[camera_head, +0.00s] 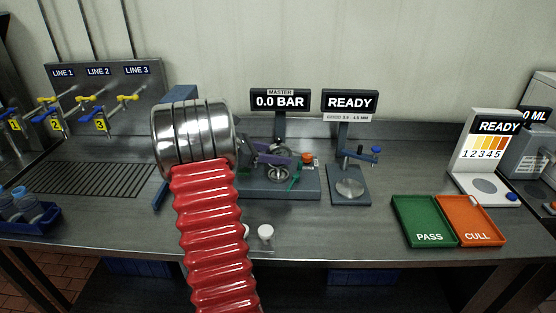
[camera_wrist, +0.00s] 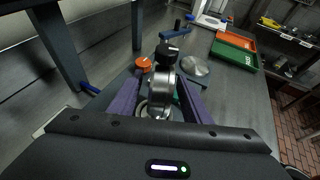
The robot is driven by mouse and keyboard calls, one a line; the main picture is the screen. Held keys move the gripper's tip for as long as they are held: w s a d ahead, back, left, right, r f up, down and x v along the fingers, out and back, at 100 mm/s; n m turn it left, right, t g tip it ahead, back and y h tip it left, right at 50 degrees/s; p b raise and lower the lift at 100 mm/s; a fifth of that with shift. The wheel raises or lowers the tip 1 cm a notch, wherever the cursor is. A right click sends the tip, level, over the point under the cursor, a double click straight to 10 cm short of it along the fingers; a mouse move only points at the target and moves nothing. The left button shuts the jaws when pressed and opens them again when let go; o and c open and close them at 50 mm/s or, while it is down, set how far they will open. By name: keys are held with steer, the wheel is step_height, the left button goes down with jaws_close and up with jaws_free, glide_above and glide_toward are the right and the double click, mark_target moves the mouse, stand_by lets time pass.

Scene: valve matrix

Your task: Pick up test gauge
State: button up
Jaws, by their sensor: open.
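My gripper (camera_head: 271,158) is over the master station (camera_head: 268,187), whose display (camera_head: 280,101) reads 0.0 BAR. In the wrist view my gripper (camera_wrist: 161,99) is open, with purple fingers on either side of a silver round part, apparently the test gauge (camera_wrist: 162,88), seen nearly edge-on. Whether either finger touches it is hard to tell. A black knob (camera_wrist: 167,52) and an orange knob (camera_wrist: 144,65) are just beyond it. In the head view, my arm and fingers partly hide the gauge, and I cannot make out its face.
Right of the master station is a READY station (camera_head: 348,188) with a round plate and a blue-handled arm. Further right are a green PASS tray (camera_head: 422,212) and an orange CULL tray (camera_head: 478,230). Small white cups (camera_head: 265,232) sit near the front edge. Line taps (camera_head: 100,100) are at left.

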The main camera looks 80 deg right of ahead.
steer(key=shift+c, duration=0.2)
stand_by(0.4)
jaws_close()
stand_by(0.3)
